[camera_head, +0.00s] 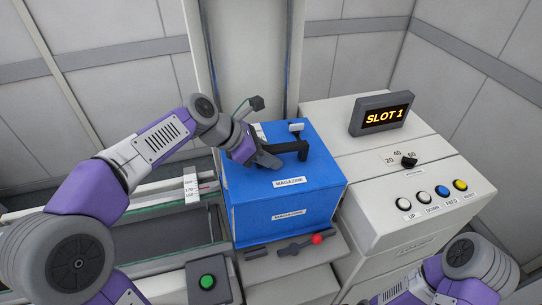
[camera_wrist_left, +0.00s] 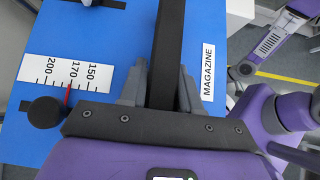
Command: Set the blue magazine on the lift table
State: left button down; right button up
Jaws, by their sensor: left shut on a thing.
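The blue magazine (camera_head: 285,200) is a large blue box with a black handle (camera_head: 285,149) on top and white MAGAZINE labels. It stands upright in front of the tall pale column, left of the control panel. My left gripper (camera_head: 266,160) is at the handle, shut on it from the left. In the left wrist view, the two grey fingers (camera_wrist_left: 160,92) lie on both sides of the black handle bar, above the blue top (camera_wrist_left: 105,50). The lift table surface is not clearly visible; the magazine hides what is under it, so I cannot tell whether it rests there.
The control panel (camera_head: 425,182) has several coloured buttons, a dial and a SLOT 1 display (camera_head: 383,114). A red-knobbed lever (camera_head: 317,239) sits just in front of the magazine.

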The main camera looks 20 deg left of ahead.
pick_arm(q)
jog(key=shift+a+r, duration=0.1)
jog(key=shift+r, duration=0.25)
jog(key=shift+s+a+t+h+b, duration=0.2)
jog(key=shift+t+h+b, duration=0.25)
jog(key=shift+b, duration=0.3)
dwell(0.3)
jog(key=shift+f+b, duration=0.5)
jog(key=shift+f, duration=0.45)
dwell(0.6)
jog(key=c, duration=0.8)
grip_release()
jog(key=shift+o, duration=0.4)
jog(key=shift+f+g, duration=0.25)
jog(key=shift+f, duration=0.15)
jog(key=p+v, duration=0.2)
jog(key=v, duration=0.4)
jog(key=shift+s+a+r, duration=0.15)
jog(key=shift+r, duration=0.25)
jog(key=shift+s+a+r+p, duration=0.25)
jog(key=shift+a+r+p, duration=0.05)
jog(key=shift+a+p, duration=0.1)
